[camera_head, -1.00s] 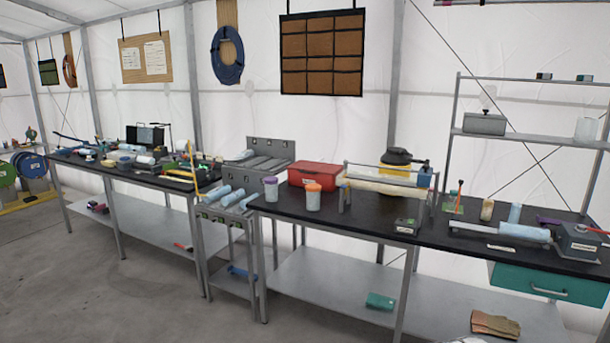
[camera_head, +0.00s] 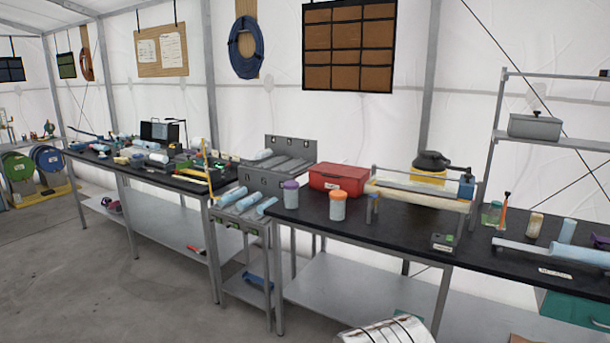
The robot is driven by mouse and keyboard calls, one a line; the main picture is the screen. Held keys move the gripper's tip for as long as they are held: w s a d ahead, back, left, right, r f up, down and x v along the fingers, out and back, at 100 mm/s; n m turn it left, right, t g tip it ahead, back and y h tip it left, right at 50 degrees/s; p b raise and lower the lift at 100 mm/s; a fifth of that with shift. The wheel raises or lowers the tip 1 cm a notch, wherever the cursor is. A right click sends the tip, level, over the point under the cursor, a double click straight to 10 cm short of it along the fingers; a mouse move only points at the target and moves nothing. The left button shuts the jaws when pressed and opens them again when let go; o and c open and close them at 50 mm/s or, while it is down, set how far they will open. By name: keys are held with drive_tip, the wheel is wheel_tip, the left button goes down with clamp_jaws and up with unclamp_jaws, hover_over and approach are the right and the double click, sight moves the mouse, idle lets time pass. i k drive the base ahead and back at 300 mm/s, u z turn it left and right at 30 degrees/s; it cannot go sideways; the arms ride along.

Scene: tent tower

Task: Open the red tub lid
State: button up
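The red tub (camera_head: 340,179) stands on the black bench toward the back, right of the picture's middle. Its red lid (camera_head: 339,171) is on it and looks shut. A white label shows on its front. Part of my own body, a silvery banded piece, shows at the bottom edge, but I cannot tell which part it is. My gripper is not in view, so nothing is seen touching the tub.
An orange-topped jar (camera_head: 337,205) and a purple-topped jar (camera_head: 290,194) stand in front of the tub. A roller frame (camera_head: 420,190) and a yellow container with a black top (camera_head: 431,166) are to its right. A sloped metal rack (camera_head: 285,168) is left. Grey floor (camera_head: 130,290) is clear at lower left.

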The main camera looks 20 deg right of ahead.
sight(352, 173)
drive_tip(key=u, duration=0.45)
drive_tip(key=i, duration=2.45)
drive_tip(key=z, duration=0.65)
drive_tip(key=i, duration=0.95)
drive_tip(key=z, duration=0.45)
